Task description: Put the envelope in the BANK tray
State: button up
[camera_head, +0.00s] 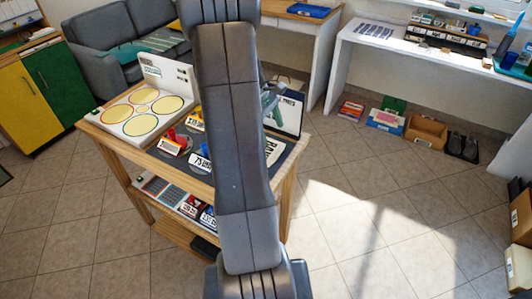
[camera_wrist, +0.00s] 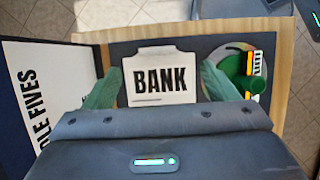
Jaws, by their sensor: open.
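A white card or plate lettered BANK (camera_wrist: 160,77) lies on a dark surface, seen in the wrist view. It also shows in the head view (camera_head: 273,151), partly hidden by my arm. I cannot tell whether it is the tray itself or its label. My gripper (camera_wrist: 160,86) is open, with one green finger to each side of the BANK plate and nothing visibly held. In the head view the gripper (camera_head: 271,99) is mostly behind my arm. I cannot make out an envelope in either view.
A white board lettered FIVES (camera_wrist: 40,105) stands left of the BANK plate. A green knobbed piece (camera_wrist: 240,75) is at its right. The wooden table (camera_head: 142,150) also bears a board with yellow circles (camera_head: 150,103) and small signs.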

aim_at(278, 149)
jog(key=x, duration=0.8)
jog(key=shift+w+f, duration=0.3)
jog(key=shift+w, duration=0.05)
jog(key=c, duration=1.1)
